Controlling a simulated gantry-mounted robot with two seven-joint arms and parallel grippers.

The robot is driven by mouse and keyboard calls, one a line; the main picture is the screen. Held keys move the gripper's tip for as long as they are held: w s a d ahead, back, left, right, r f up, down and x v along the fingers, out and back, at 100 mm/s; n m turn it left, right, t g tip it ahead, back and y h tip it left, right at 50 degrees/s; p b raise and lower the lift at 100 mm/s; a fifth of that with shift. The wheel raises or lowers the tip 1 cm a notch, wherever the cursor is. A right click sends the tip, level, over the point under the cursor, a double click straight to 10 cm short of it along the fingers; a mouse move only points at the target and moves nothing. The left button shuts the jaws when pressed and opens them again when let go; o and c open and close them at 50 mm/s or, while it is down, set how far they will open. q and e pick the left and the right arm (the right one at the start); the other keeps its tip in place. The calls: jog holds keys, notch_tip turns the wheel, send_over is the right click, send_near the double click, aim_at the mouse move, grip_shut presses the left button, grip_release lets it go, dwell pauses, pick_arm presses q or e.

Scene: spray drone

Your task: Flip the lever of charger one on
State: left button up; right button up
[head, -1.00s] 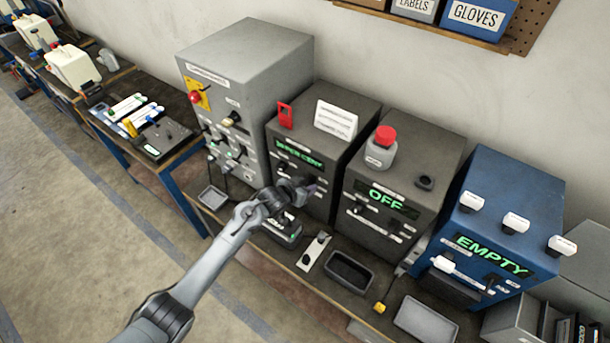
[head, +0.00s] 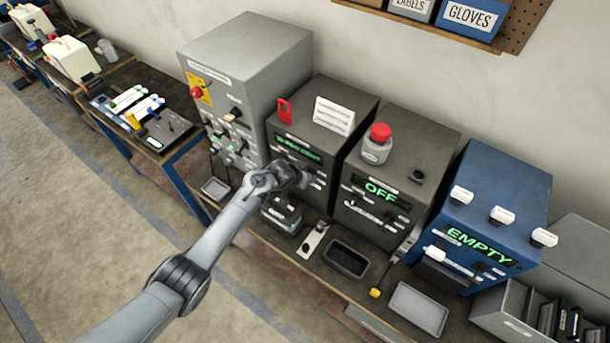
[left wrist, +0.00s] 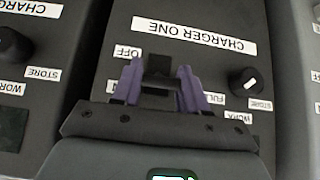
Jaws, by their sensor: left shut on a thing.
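Charger one (head: 345,140) is a dark grey box with a green display, near the middle of the head view. Its panel fills the left wrist view, with a white "CHARGER ONE" label (left wrist: 195,35). My left gripper (head: 303,178) is at the front of this box; its purple fingers also show in the left wrist view (left wrist: 160,88). They are shut on a black lever (left wrist: 160,66), one finger on each side, beside the "OFF" label. In the head view my gripper hides the lever. My right gripper is not in view.
A black knob (left wrist: 250,82) sits close to the right of my fingers. A second dark box (head: 420,148) showing "OFF" stands to the right, with a red-capped bottle (head: 377,146) on top. A battery-like block (head: 281,214) sits below my gripper. A tall grey cabinet (head: 270,60) stands left.

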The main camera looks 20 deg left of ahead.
pick_arm(q)
jog(key=o, duration=1)
jog(key=shift+r, duration=0.1)
jog(key=p+v, duration=0.1)
jog(key=v, duration=0.9)
jog(key=shift+s+r, duration=0.25)
